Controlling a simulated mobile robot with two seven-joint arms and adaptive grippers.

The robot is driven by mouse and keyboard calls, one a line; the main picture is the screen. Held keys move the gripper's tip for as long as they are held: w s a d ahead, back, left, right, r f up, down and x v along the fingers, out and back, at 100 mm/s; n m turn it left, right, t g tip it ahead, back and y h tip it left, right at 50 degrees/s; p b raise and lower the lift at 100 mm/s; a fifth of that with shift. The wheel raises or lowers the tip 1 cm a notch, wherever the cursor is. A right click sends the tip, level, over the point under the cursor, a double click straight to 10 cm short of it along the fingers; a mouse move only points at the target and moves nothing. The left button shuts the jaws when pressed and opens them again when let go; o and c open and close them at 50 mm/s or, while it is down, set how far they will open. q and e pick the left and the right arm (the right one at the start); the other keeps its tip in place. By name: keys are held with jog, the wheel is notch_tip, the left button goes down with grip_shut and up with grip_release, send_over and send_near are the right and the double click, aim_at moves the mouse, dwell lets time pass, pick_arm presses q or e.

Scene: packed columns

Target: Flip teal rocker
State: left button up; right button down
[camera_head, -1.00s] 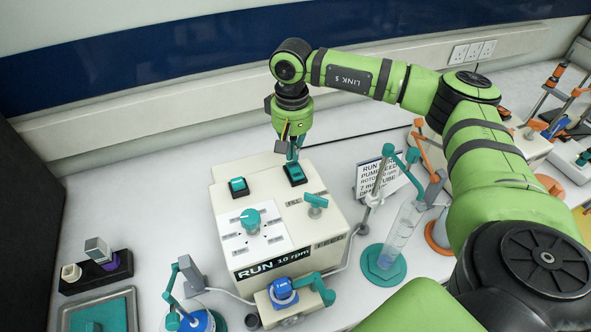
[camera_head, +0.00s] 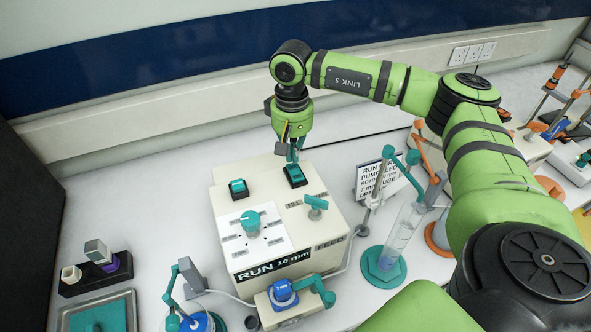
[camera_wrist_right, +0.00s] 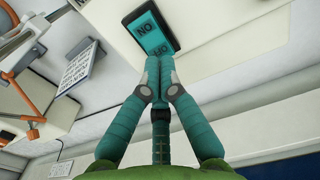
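The teal rocker (camera_head: 295,177) is a small switch in a dark frame at the back right of the cream pump box's top. It also shows in the right wrist view (camera_wrist_right: 150,32), with lettering on its two halves. My right gripper (camera_head: 293,160) points down at its back end. In the wrist view my right fingertips (camera_wrist_right: 160,66) are together with nothing seen between them, at the rocker's near edge. I cannot tell whether they touch it. A second teal rocker (camera_head: 237,186) sits to the left on the same box. My left gripper is not in view.
The box (camera_head: 225,222) also carries a teal knob (camera_head: 250,222), a teal lever (camera_head: 315,204) and a blue pump head (camera_head: 283,292) in front. A sign (camera_head: 372,181) and a clear cylinder (camera_head: 401,232) stand to the right. A small black rack (camera_head: 97,275) stands left.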

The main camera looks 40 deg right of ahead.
aim_at(293, 167)
jog(key=shift+f+b, duration=1)
jog(key=shift+f, duration=0.25)
dwell(0.5)
jog(key=shift+r, duration=0.2)
jog(key=shift+r+p, duration=2.1)
jog(key=shift+r, duration=1.35)
jog(key=shift+f, duration=0.15)
